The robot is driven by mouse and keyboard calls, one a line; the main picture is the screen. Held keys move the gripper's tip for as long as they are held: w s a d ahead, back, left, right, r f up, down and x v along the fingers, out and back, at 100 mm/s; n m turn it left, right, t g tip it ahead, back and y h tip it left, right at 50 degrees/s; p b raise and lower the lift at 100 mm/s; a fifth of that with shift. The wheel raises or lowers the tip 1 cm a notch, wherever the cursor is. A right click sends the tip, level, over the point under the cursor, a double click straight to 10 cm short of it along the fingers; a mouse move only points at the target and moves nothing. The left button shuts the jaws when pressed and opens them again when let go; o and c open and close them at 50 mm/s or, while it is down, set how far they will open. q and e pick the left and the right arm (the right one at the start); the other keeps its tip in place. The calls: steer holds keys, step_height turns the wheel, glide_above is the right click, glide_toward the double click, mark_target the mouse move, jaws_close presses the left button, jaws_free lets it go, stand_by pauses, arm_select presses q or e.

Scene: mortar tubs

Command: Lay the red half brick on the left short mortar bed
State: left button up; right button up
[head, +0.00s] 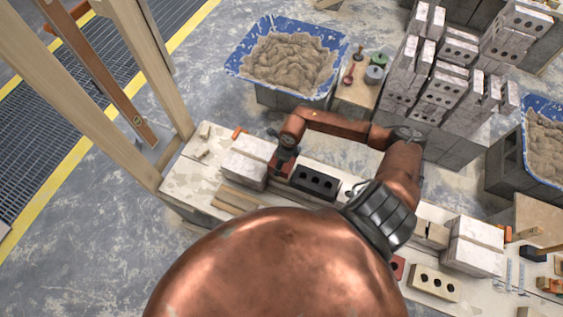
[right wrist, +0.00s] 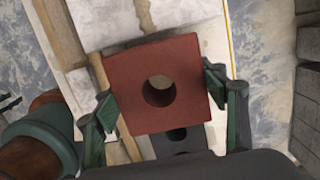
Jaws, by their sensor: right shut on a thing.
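My right gripper (head: 284,157) is shut on the red half brick (head: 279,169), which has one round hole. In the right wrist view the brick (right wrist: 187,68) sits between the two green-black fingers of the gripper (right wrist: 163,97). The brick is over the wall strip, between the white blocks (head: 245,162) and a dark brick with holes (head: 314,181). I cannot tell whether it touches anything below. The left short mortar bed cannot be made out; the brick and gripper cover that spot. My left gripper is not in view.
A blue tub of mortar (head: 290,62) stands behind the wall. Stacked bricks (head: 440,85) rise at the back right. A wooden frame (head: 110,80) stands at the left. White blocks (head: 474,247) and a cream brick (head: 433,283) are at the right end.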

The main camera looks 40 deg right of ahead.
steer(key=shift+f+b, duration=1.65)
steer(key=shift+f, duration=1.05)
steer(key=shift+f, duration=0.35)
steer(key=o, duration=2)
steer(key=shift+o, duration=0.2)
steer(key=shift+s+f, duration=0.1)
steer(key=r, duration=0.4)
steer(key=s+r, duration=0.1)
steer(key=r, duration=0.7)
steer(key=shift+s+d, duration=0.2)
steer(key=shift+d, duration=0.2)
